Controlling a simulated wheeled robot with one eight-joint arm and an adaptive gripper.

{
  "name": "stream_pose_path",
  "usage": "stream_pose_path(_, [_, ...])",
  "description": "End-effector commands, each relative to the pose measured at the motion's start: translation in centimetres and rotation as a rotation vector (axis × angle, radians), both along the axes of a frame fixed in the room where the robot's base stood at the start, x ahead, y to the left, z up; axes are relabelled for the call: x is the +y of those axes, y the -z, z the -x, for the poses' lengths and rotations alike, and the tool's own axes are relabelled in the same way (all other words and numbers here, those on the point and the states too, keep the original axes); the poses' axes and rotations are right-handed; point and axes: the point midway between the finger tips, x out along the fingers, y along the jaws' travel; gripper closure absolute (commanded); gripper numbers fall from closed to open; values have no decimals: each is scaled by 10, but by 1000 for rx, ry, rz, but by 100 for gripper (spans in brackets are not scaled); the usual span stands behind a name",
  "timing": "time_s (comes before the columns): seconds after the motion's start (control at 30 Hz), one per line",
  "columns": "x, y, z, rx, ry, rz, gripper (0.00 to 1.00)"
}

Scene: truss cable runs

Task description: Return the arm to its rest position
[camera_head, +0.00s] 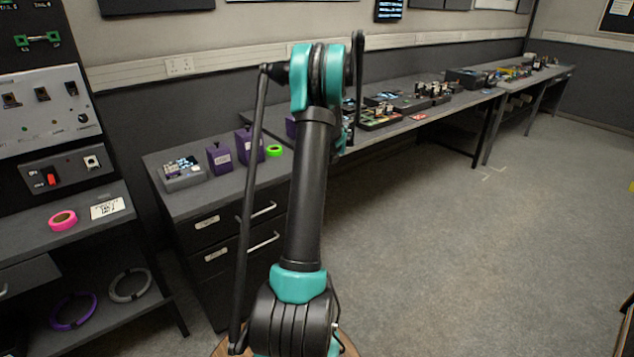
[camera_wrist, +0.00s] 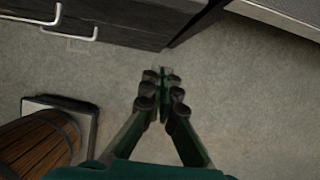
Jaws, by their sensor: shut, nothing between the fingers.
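My arm (camera_head: 309,190) stands up in the middle of the head view, black with teal joints, its upper end bent at the top. My gripper is hidden behind the arm in the head view. In the wrist view my gripper (camera_wrist: 161,84) points down over bare grey floor, its fingers together and empty. Nothing touches the fingertips.
A bench with drawers (camera_head: 223,227) stands behind the arm; its drawer handles (camera_wrist: 70,31) show in the wrist view. A wooden barrel shape (camera_wrist: 38,146) is at the wrist view's lower left. A shelf unit (camera_head: 90,232) stands left. Floor (camera_head: 450,260) at right is clear.

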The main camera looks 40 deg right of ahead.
Motion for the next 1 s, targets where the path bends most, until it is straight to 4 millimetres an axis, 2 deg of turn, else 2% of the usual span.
stream_pose_path(0.13, [0, -11, 5, 0, 0, 0, 100])
stream_pose_path(0.37, [0, -14, 6, 0, -1, 0, 100])
stream_pose_path(0.47, [10, -18, 5, 1, -38, 14, 100])
stream_pose_path(0.57, [39, -27, 3, 3, -154, 58, 100])
stream_pose_path(0.77, [141, -53, 13, 11, -600, 225, 100])
stream_pose_path(0.87, [193, -63, 26, 12, -843, 318, 100])
stream_pose_path(1.0, [261, -72, 53, 10, -1186, 447, 100])
